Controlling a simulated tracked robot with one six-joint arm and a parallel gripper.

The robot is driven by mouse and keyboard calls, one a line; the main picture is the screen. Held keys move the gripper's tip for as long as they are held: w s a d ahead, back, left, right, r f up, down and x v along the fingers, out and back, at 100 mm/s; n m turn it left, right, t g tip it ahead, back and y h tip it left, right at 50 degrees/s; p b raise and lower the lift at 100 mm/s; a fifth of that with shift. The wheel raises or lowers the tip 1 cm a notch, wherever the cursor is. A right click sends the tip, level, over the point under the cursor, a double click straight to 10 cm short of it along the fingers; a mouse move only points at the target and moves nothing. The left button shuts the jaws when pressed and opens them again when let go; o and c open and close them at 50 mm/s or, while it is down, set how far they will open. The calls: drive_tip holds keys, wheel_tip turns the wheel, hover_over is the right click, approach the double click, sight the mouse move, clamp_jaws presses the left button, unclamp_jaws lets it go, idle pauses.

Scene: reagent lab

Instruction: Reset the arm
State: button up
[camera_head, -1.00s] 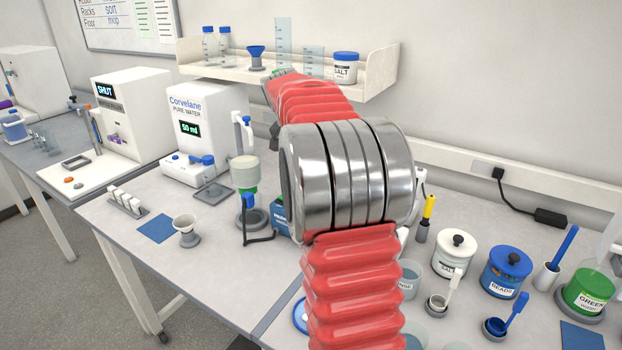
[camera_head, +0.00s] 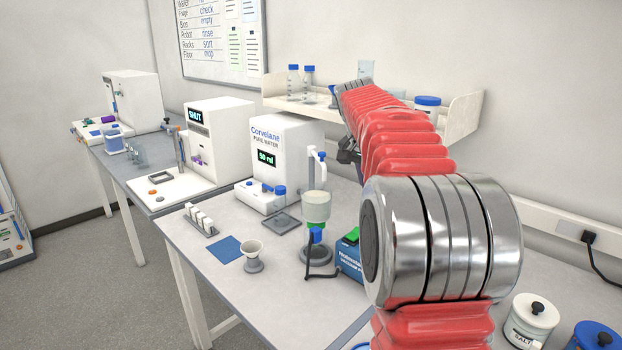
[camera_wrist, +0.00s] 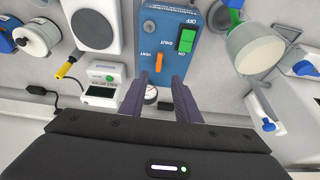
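My arm, red and silver, fills the right of the head view and reaches up and back toward the wall shelf. My gripper (camera_wrist: 160,78) shows in the wrist view as two dark fingers with a clear gap between them. It is open and nothing is held. A round gauge (camera_wrist: 151,95) shows beyond the gap. The blue pump box (camera_wrist: 172,28), with a green switch and an orange vent lever, lies just beyond the fingertips in that view. In the head view my arm hides part of the shelf and bench, and the fingertips cannot be made out.
The wall shelf (camera_head: 462,118) with bottles is close to my arm. On the bench stand the pure water dispenser (camera_head: 286,150), a filter funnel (camera_head: 317,207), a small cup (camera_head: 251,252), and a salt jar (camera_head: 530,320). Open floor (camera_head: 90,270) lies at left.

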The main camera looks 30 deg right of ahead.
drive_tip(key=shift+n, duration=0.3)
drive_tip(key=s+a+f+n+y, duration=0.2)
drive_tip(key=s+a+f+n, duration=0.1)
drive_tip(key=a+f+n, duration=0.4)
drive_tip(key=s+a+f+n+t+y, duration=0.1)
drive_tip(key=s+a+f+n+t, duration=0.1)
drive_tip(key=s+a, duration=0.8)
drive_tip(key=s+a+f+n+t+y, duration=0.1)
drive_tip(key=s+a+n, duration=0.4)
drive_tip(key=s+a, duration=0.5)
drive_tip(key=shift+a+f+t, duration=0.6)
drive_tip(key=shift+a+t, duration=0.1)
drive_tip(key=shift+a, duration=3.45)
